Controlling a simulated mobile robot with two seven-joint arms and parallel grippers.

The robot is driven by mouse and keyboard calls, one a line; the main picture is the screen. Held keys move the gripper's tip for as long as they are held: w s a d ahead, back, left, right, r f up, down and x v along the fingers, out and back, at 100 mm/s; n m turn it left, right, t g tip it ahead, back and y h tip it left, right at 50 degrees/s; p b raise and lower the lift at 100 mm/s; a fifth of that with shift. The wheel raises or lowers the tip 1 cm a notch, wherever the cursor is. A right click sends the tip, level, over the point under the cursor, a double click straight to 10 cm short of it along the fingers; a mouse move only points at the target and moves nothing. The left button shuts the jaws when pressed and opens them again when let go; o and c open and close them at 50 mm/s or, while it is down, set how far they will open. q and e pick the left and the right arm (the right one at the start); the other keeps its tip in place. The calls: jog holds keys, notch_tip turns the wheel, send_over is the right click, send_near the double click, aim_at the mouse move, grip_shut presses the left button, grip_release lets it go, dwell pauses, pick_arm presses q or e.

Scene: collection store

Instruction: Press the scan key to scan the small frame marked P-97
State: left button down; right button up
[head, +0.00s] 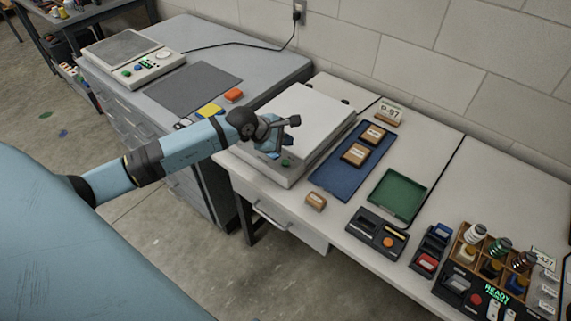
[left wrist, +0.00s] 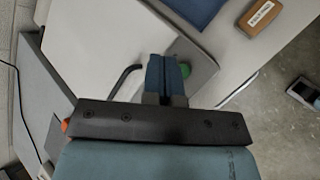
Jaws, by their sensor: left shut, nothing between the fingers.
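The scanner, a flat device with a pale lid (head: 300,118), stands on the white bench. It also shows in the left wrist view (left wrist: 105,45). Its green key (head: 286,163) sits on the front strip; in the left wrist view the key (left wrist: 185,69) shows right beside my fingertips. My left gripper (head: 272,152) is shut and empty, low over that strip; I cannot tell whether it touches. A card ending in "-97" (head: 388,114) stands behind the blue tray (head: 335,179). Two small wooden frames (head: 355,154) (head: 373,134) lie in that tray; their labels are unreadable. My right gripper is out of view.
A small wooden block (head: 316,201) lies near the bench's front edge. A green tray (head: 398,196), a dark device with an orange button (head: 377,233) and a wooden rack of bottles (head: 467,237) stand to the right. A grey bench (head: 265,75) with another device (head: 134,60) is at left.

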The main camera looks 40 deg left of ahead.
aim_at(286, 163)
pick_arm(q)
notch_tip(286, 163, down, 5)
jog(key=b, duration=0.3)
jog(key=shift+f, duration=0.35)
dwell(0.3)
dwell(0.5)
dwell(0.6)
jog(key=shift+f, duration=0.1)
